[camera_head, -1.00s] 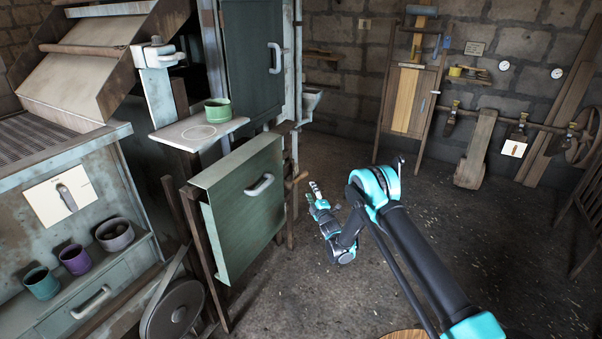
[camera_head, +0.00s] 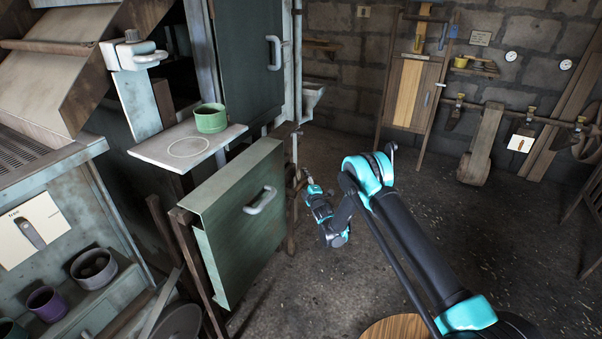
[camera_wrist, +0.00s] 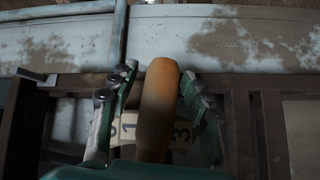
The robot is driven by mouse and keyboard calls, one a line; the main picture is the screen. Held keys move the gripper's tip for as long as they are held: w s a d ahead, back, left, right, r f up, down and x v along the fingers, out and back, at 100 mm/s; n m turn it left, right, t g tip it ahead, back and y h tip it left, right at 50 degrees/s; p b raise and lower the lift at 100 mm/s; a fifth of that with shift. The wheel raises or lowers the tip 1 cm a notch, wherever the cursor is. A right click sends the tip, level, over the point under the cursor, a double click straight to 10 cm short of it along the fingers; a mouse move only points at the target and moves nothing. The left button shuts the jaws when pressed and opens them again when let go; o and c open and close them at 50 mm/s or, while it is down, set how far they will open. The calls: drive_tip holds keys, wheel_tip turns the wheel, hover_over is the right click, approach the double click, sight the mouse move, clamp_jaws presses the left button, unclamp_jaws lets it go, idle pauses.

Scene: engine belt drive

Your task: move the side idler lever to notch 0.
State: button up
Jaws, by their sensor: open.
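The side idler lever's rounded orange-brown handle (camera_wrist: 160,95) stands upright in the middle of the wrist view. My gripper (camera_wrist: 157,78) is open, with one finger on each side of the handle; whether a finger touches it I cannot tell. Behind the handle is a pale number plate (camera_wrist: 125,150) with 0 and 1 showing to its left and 3 to its right. The handle covers the space between 1 and 3. In the head view my gripper (camera_head: 308,180) is small, at the right side of the green panel, and the lever is hard to make out there.
The green panel (camera_head: 240,225) with a pale handle stands just left of my gripper. A shelf (camera_head: 185,145) with a green cup (camera_head: 211,117) is above it. In the wrist view a worn pale beam (camera_wrist: 240,42) runs behind the lever. Open floor (camera_head: 400,240) lies to the right.

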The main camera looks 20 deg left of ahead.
drive_tip(key=shift+w+a, duration=0.3)
drive_tip(key=shift+w, duration=0.05)
clamp_jaws()
idle(0.7)
